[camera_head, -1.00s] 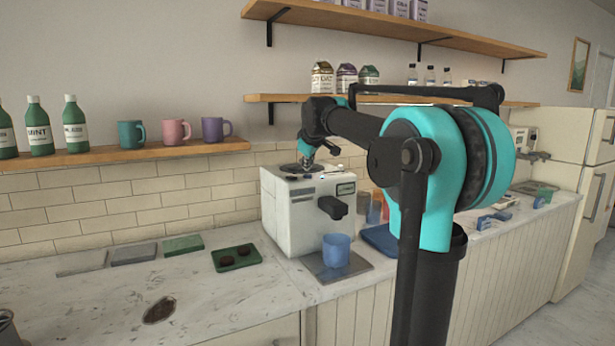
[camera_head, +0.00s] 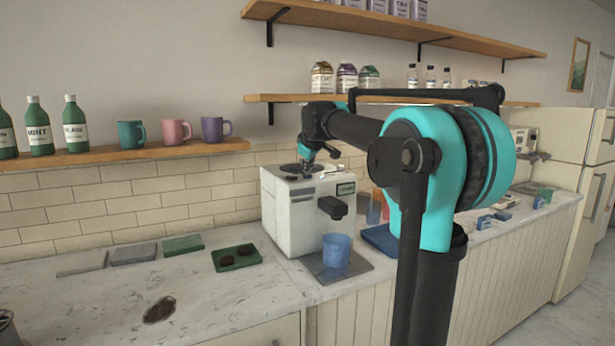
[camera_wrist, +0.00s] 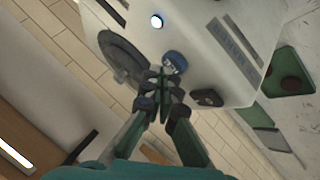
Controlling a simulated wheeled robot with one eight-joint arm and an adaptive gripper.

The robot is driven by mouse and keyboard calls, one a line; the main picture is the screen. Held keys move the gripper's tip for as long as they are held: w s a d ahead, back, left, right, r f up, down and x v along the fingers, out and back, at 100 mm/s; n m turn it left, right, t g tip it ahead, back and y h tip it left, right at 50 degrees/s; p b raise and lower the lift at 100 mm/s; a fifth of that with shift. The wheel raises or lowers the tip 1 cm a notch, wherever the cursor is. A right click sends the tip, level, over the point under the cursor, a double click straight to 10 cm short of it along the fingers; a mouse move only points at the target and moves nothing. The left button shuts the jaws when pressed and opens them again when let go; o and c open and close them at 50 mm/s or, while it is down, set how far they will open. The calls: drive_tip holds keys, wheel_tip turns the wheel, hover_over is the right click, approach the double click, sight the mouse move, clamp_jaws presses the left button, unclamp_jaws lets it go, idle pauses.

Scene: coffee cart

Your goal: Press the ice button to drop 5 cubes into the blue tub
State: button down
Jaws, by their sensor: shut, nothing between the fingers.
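The white ice machine (camera_head: 290,222) stands on the counter and also shows in the wrist view (camera_wrist: 205,40). The blue tub (camera_head: 336,250) stands upright on a grey plate in front of it, under the black spout (camera_head: 332,207). I cannot make out cubes in the tub. My gripper (camera_head: 307,167) is over the machine's top. In the wrist view my gripper (camera_wrist: 163,85) is shut and empty, its tips close to a round blue button (camera_wrist: 174,62) on the top. Whether they touch it I cannot tell. A lit white round spot (camera_wrist: 156,20) is farther along the top.
A green tray (camera_head: 237,257) with two dark round pieces lies left of the machine. A blue tray (camera_head: 382,240) lies to its right. Shelves with cartons (camera_head: 346,77) and mugs (camera_head: 174,131) are on the wall.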

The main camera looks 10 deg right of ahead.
sight(308, 175)
drive_tip(key=shift+f, duration=0.45)
idle(0.4)
drive_tip(key=shift+r, duration=0.95)
drive_tip(key=shift+r, duration=0.15)
drive_tip(key=shift+r, duration=2.35)
wheel_tip(308, 175, up, 4)
drive_tip(key=shift+f, duration=0.1)
idle(0.3)
